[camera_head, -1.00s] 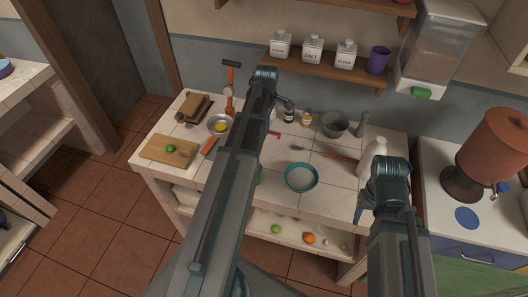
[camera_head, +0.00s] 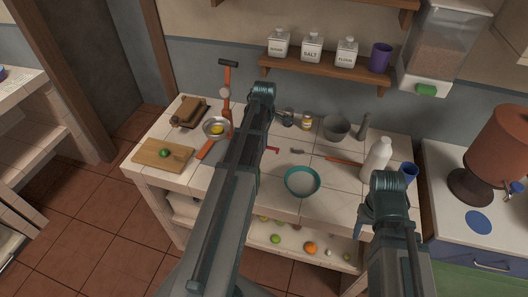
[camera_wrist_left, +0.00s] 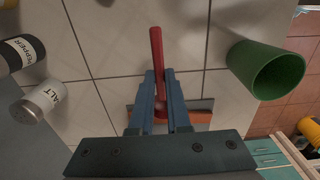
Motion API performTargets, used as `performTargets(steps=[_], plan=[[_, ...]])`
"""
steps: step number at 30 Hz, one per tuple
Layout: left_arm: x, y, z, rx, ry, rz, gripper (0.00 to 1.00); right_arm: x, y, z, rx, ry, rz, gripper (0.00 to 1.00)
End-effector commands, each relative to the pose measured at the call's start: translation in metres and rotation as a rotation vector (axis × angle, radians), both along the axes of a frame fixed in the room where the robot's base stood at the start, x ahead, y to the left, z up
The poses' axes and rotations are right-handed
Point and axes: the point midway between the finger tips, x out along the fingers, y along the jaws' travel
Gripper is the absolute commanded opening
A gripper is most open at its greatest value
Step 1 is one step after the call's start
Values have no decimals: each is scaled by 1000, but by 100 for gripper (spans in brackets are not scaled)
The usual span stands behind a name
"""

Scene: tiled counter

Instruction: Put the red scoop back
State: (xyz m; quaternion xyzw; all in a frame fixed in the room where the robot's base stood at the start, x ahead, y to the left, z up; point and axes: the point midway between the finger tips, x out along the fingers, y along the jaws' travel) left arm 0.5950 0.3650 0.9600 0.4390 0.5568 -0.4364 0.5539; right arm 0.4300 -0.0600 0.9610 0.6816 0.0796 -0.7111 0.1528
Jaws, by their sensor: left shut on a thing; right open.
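In the left wrist view the red scoop (camera_wrist_left: 156,45) lies between the two blue fingers of my left gripper (camera_wrist_left: 159,75), which is shut on it. Its straight red length points away past the fingertips; a rounded red part shows between the fingers nearer the palm. In the head view a short red piece (camera_head: 273,150), likely the scoop, sticks out right of my left arm, which hides the rest and the left gripper. I cannot tell its height over the counter. My right gripper (camera_head: 366,211) is open and empty by the counter's front right.
A teal-rimmed bowl (camera_head: 288,190), white bottle (camera_head: 377,159) and blue cup (camera_head: 409,173) stand on the right side. The left wrist view shows a green cup (camera_wrist_left: 262,70), salt (camera_wrist_left: 42,100) and pepper (camera_wrist_left: 20,52) shakers. A cutting board (camera_head: 147,152) lies left.

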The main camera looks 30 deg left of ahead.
Motion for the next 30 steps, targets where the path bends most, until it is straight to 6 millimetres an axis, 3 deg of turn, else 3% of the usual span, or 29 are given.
performTargets(steps=[8, 21, 22, 26, 30], plan=[[0, 0, -36, 0, 0, 0, 0, 0, 0, -36, 0, 0, 0, 57], [0, 0, -39, 0, 0, 0, 0, 0, 0, -39, 0, 0, 0, 57], [0, 0, -38, 0, 0, 0, 18, 0, 0, -38, 0, 0, 0, 57], [0, 0, -37, 0, 0, 0, 42, 0, 0, -37, 0, 0, 0, 57], [0, 0, -37, 0, 0, 0, 45, 0, 0, -37, 0, 0, 0, 57]])
